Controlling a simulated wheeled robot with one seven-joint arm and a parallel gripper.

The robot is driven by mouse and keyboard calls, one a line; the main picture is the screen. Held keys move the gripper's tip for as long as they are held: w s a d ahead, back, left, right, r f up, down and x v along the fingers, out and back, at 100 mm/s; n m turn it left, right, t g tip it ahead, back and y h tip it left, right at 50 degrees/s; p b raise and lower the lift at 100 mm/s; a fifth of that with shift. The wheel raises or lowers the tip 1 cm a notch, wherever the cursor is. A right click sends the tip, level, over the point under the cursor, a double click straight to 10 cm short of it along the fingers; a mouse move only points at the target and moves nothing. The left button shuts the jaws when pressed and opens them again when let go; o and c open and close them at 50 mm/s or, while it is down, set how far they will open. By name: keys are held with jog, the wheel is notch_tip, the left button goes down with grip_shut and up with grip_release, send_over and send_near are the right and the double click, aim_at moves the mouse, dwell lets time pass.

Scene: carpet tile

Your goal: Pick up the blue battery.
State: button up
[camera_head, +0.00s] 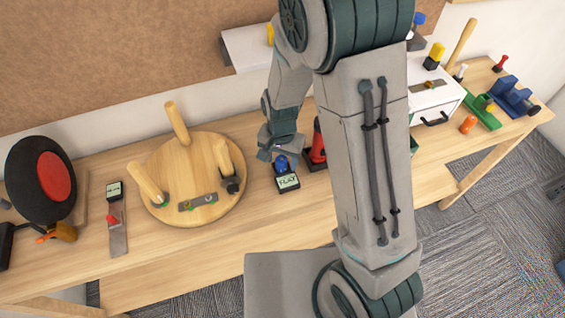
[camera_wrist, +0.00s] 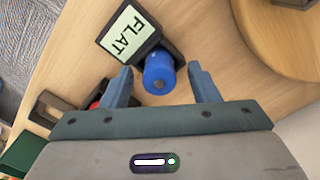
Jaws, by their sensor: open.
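The blue battery (camera_wrist: 159,72) is a short cylinder standing in a dark holder with a display that reads "FLAT" (camera_wrist: 128,32). In the head view the battery (camera_head: 282,163) sits just behind the display (camera_head: 288,182), on the wooden bench and partly covered by my gripper. My gripper (camera_head: 272,148) is over the battery. In the wrist view my gripper (camera_wrist: 162,84) is open, with one finger on each side of the battery and a gap on both sides. I cannot tell how far the fingertips are above it.
A round wooden board with upright pegs (camera_head: 165,160) stands to the left of the battery on the bench (camera_head: 150,250). A red cylinder (camera_head: 317,150) stands close on the right. Further right is a white drawer box (camera_head: 428,95). Bare bench lies in front.

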jog(key=shift+f, duration=0.1)
grip_shut()
